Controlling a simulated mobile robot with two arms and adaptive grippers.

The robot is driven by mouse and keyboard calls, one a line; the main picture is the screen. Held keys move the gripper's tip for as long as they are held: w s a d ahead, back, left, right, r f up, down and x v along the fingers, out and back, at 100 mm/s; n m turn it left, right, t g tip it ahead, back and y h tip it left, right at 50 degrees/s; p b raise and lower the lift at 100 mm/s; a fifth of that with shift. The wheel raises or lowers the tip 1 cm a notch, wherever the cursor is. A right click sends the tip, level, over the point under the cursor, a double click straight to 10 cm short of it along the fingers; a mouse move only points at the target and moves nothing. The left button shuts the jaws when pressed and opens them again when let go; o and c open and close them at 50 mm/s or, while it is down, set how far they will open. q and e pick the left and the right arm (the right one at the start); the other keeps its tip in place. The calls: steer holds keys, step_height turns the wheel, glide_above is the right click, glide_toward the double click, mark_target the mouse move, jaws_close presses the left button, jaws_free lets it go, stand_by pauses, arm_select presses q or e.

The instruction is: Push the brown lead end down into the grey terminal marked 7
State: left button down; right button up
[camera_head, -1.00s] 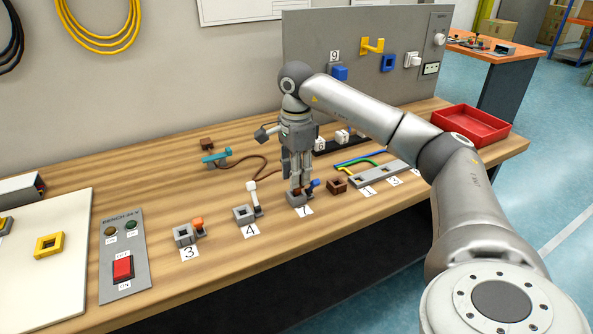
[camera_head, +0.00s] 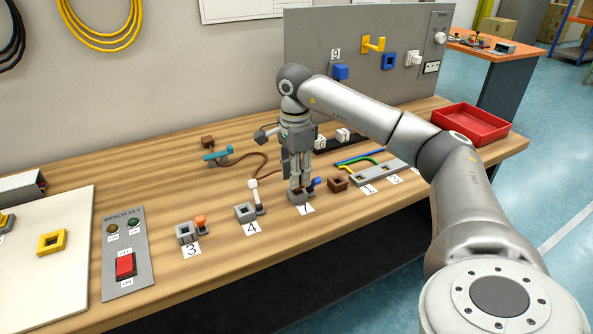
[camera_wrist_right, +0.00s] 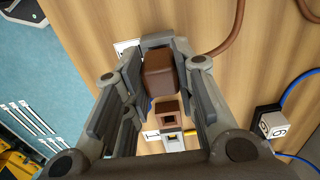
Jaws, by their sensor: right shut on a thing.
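My right gripper (camera_head: 300,188) points down at the grey terminal marked 7 (camera_head: 297,198), whose label card lies in front of it. In the right wrist view my right gripper (camera_wrist_right: 157,88) is shut on the brown lead end (camera_wrist_right: 158,72), a brown block between the two fingers. A brown cable (camera_wrist_right: 228,32) runs from beside the gripper toward the top of that view. The fingers and the brown end hide most of the terminal's opening, so I cannot tell how deep the end sits. My left gripper is not in view.
A blue lever (camera_head: 315,182) stands right beside terminal 7. A brown square block (camera_head: 337,183) and a grey terminal strip (camera_head: 378,174) are to the right. Terminals 4 (camera_head: 245,212) and 3 (camera_head: 186,233) are to the left. A red tray (camera_head: 470,122) stands at the far right.

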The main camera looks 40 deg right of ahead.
steer(key=shift+r+p, duration=0.35)
stand_by(0.4)
steer(key=shift+d+f+b, duration=0.1)
steer(key=shift+f+b, duration=0.5)
steer(key=shift+f, duration=0.5)
stand_by(0.8)
steer(key=o, duration=1.1)
steer(key=shift+s+d+r, duration=0.1)
steer(key=shift+r, duration=3.8)
